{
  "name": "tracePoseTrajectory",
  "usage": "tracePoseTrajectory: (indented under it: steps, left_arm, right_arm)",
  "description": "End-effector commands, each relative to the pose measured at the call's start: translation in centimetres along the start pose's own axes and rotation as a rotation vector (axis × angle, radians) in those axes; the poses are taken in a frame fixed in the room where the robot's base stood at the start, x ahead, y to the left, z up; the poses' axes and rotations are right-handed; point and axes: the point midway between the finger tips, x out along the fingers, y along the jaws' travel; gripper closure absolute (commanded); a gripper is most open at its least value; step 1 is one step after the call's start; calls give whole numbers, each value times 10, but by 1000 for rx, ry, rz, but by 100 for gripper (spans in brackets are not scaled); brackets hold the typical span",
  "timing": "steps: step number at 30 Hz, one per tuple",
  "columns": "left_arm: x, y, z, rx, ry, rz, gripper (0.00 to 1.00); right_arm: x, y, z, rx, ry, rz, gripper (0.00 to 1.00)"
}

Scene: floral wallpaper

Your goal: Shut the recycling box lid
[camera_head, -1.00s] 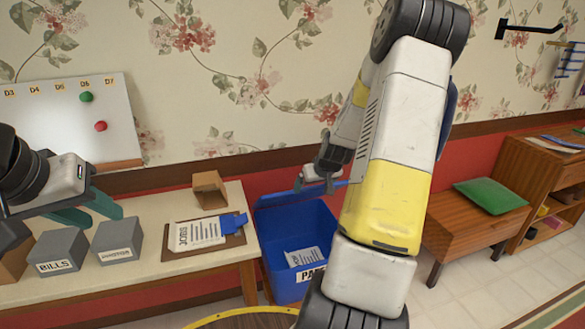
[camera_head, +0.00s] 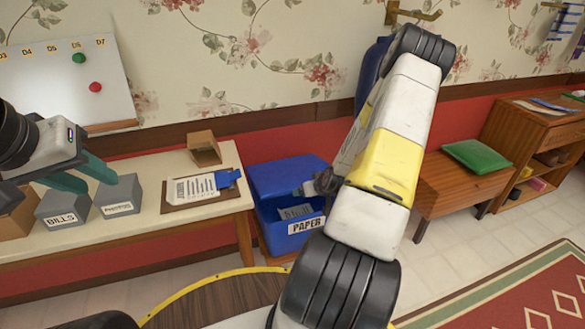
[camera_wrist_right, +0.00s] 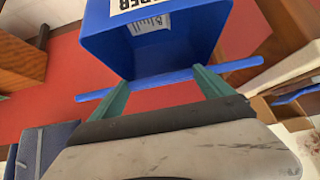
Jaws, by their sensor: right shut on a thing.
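My right gripper (camera_head: 318,186) is at the lid's right side, partly hidden by my arm. In the right wrist view my right gripper (camera_wrist_right: 165,95) has its teal fingers at the lid (camera_wrist_right: 165,79), seen edge-on, and is shut on it. My left gripper (camera_head: 88,178) is open and empty above the table at the left.
A table (camera_head: 150,222) at the left holds grey boxes (camera_head: 62,208), a clipboard (camera_head: 200,188) and a small cardboard box (camera_head: 204,148). A wooden bench (camera_head: 455,183) with a green cushion (camera_head: 474,154) stands to the right.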

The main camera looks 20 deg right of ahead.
Motion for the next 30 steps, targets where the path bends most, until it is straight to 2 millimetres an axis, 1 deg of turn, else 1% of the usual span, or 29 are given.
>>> tracePoseTrajectory:
  steps: [1,3,14,15,16,24,26,30]
  left_arm:
    - [0,0,0,0,0,0,64]
    - [0,0,0,0,0,0,64]
    - [0,0,0,0,0,0,64]
    - [0,0,0,0,0,0,64]
    - [0,0,0,0,0,0,64]
    - [0,0,0,0,0,0,64]
    - [0,0,0,0,0,0,64]
    - [0,0,0,0,0,0,64]
  right_arm:
    - [1,-1,5,2,-9,-3,82]
    - [2,-1,6,2,-9,-2,82]
    - [2,0,7,2,-10,-2,82]
    - [2,0,7,2,-10,-2,1]
    - [2,0,7,2,-10,-2,0]
    - [-1,0,5,0,-5,0,0]
    - [-6,0,4,0,-5,0,0]
    - [-29,1,5,0,-6,1,0]
